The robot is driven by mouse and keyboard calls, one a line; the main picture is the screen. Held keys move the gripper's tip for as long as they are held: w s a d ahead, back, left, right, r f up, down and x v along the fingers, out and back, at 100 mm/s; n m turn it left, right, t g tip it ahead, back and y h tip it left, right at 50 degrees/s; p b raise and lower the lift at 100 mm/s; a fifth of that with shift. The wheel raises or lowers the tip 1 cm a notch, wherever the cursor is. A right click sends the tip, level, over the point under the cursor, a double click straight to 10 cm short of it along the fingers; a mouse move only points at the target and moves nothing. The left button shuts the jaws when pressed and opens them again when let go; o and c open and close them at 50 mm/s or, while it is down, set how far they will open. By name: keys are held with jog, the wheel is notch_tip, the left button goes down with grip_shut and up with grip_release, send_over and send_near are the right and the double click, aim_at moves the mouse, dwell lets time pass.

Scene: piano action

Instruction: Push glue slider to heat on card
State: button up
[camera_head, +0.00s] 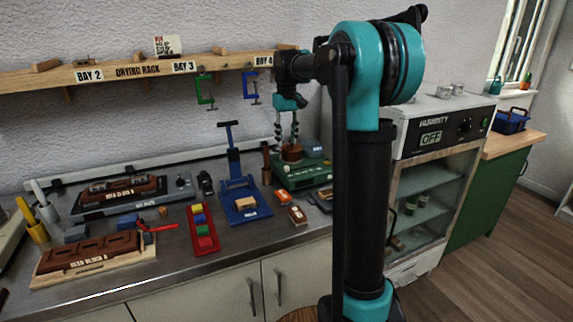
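My gripper (287,136) points down over the green unit (304,175) on the right part of the bench. Its two fingers stand apart, with their tips close to a round brown pot-like thing (291,154) on that unit. I cannot tell whether the tips touch it. The green unit has small red and pale marks on its front edge. I cannot make out a slider or a card with certainty; the parts there are too small and partly behind my arm.
A blue press (240,205) and a red tray of coloured blocks (203,232) stand left of the green unit. A brown block (297,215) lies before it. The drying rack (135,72) with clamps is above. The humidity cabinet (440,140) stands right.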

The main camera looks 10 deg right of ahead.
aim_at(287, 167)
notch_tip(287, 167, down, 10)
jog(key=shift+f, duration=0.25)
jog(key=shift+c, duration=0.2)
grip_shut()
